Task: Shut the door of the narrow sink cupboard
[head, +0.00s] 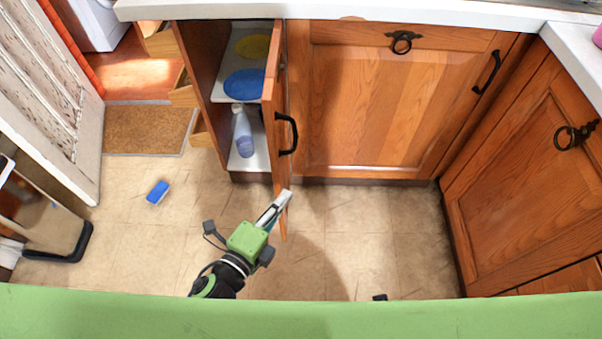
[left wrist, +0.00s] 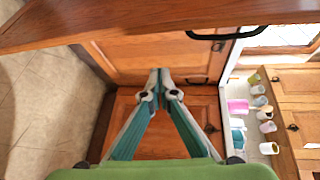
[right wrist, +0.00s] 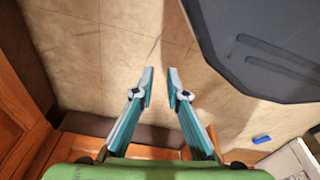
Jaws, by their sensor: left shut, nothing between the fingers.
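The narrow sink cupboard (head: 200,60) is open in the head view. Its wooden door (head: 271,120) stands out toward me, seen almost edge-on, with a black handle (head: 288,134) on its right face. My left gripper (head: 284,197) is shut and empty, its tip overlapping the lower part of the door; I cannot tell whether they touch. In the left wrist view its closed fingers (left wrist: 160,78) point at cupboard fronts, with a wooden panel across the top. My right gripper (right wrist: 160,72) is open and empty above the floor in the right wrist view.
Inside the cupboard are a yellow plate (head: 254,46), a blue plate (head: 244,84) and a spray bottle (head: 242,132). A wide closed cupboard door (head: 385,95) adjoins on the right. A blue sponge-like block (head: 158,192) lies on the floor. Floor right of the open door is clear.

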